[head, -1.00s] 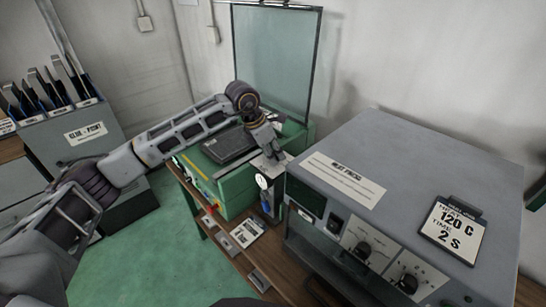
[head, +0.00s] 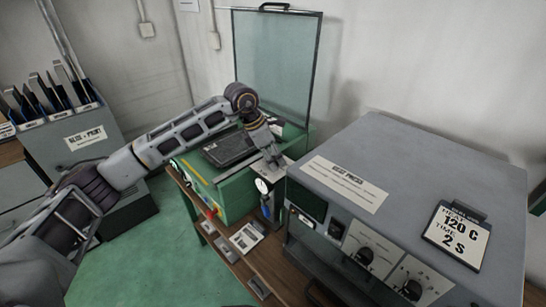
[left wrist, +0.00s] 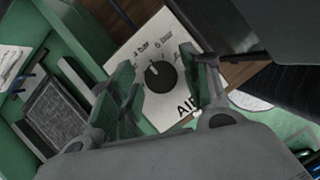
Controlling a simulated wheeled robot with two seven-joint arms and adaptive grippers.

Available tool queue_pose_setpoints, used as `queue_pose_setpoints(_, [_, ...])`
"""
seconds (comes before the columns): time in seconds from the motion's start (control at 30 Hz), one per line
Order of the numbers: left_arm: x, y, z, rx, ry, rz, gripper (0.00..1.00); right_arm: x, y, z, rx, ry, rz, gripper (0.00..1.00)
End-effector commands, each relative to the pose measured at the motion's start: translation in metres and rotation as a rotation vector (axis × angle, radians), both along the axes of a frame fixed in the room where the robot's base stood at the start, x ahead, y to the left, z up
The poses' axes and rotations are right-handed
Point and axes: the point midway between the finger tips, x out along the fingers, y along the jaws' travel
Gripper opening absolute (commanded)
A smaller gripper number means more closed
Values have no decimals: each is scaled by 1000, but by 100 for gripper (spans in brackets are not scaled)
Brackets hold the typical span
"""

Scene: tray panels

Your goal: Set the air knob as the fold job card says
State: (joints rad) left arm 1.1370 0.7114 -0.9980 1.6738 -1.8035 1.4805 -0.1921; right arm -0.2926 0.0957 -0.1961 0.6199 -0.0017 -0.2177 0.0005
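The air knob (left wrist: 160,76) is a round black dial on a white plate (left wrist: 128,50) marked "4 bar", "6 bar" and "AIR" in the left wrist view. A small pale mark shows on its rim; its exact setting is hard to read. My left gripper (left wrist: 164,82) is open, with one green-padded finger on each side of the knob; I cannot tell whether they touch it. In the head view the left gripper (head: 270,156) points down at the plate beside the green machine and hides the knob. A white card (head: 247,237) lies on the bench front, its text too small to read. My right gripper is not in view.
The grey heat press (head: 420,165) stands close right of the gripper, with its own two knobs and a card (head: 457,235) reading 120 C, 2 S. A pressure gauge (head: 263,186) sits just below the gripper. The green machine (head: 235,190) has a raised clear cover (head: 275,65).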

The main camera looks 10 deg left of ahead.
Motion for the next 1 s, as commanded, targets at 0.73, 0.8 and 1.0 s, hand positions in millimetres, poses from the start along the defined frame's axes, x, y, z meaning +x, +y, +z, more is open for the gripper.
queue_pose_setpoints(0.73, [-6,10,26,0,0,1,52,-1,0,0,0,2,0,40])
queue_pose_setpoints(0.8, [-7,13,35,1,-1,2,52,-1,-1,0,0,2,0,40])
queue_pose_setpoints(1.0, [-13,23,63,0,-2,2,52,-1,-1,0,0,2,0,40])
